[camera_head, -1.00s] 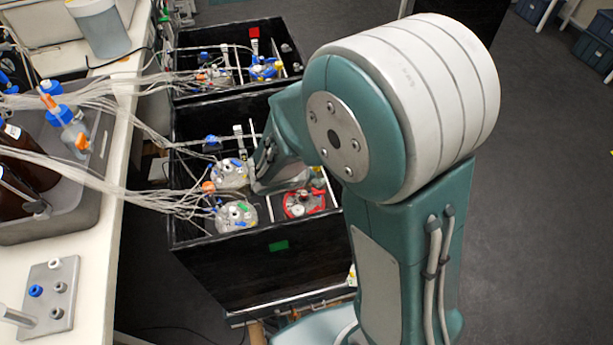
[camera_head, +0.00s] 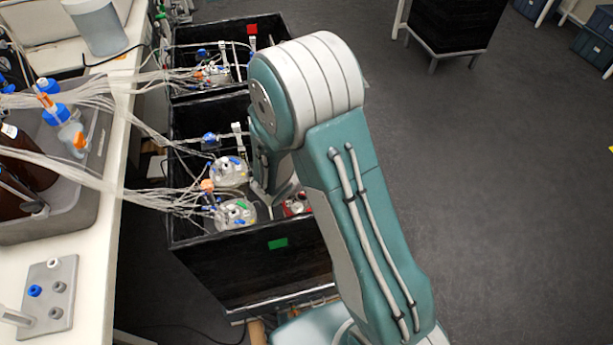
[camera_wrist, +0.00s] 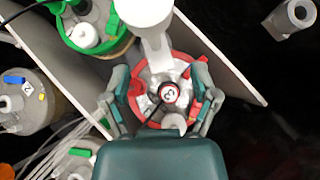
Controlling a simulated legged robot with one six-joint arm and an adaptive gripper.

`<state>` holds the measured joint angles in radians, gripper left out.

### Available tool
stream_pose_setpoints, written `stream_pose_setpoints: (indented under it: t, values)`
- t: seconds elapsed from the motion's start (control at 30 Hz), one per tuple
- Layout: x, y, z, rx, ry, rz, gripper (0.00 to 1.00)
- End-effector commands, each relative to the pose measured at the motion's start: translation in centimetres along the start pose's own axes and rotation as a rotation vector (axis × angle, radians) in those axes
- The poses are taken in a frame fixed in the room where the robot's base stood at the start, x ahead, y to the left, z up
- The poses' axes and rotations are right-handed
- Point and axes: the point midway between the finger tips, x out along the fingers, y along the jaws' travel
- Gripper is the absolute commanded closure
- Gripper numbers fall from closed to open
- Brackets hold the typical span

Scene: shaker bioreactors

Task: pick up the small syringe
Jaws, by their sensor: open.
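My gripper (camera_wrist: 160,100) is open, with one finger on each side of a red-ringed vessel lid (camera_wrist: 187,72) in the wrist view. Nothing is visibly held. In the head view, my gripper (camera_head: 274,190) is inside the near black box, beside the red-ringed lid (camera_head: 297,205), which my arm partly hides. I cannot clearly pick out the syringe there.
The black box (camera_head: 250,275) also holds clear-lidded vessels (camera_head: 236,214) with tubing. A thin pale panel (camera_wrist: 235,75) stands beside the red-ringed lid. A bench (camera_head: 95,290) with bottles and tubing bundles is at left. Open floor (camera_head: 490,190) is at right.

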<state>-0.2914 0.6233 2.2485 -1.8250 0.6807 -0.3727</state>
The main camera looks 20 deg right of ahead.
Motion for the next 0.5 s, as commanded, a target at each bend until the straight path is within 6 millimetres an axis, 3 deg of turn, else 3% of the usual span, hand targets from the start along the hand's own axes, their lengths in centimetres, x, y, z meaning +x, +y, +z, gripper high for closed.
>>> stream_pose_setpoints:
  t: [0.2, 0.5]
  values:
    - [3.3, 0.3, -0.1, 0.001, 0.001, -0.004, 0.23]
    - [3.9, 0.3, -0.1, 0.001, 0.000, -0.001, 0.23]
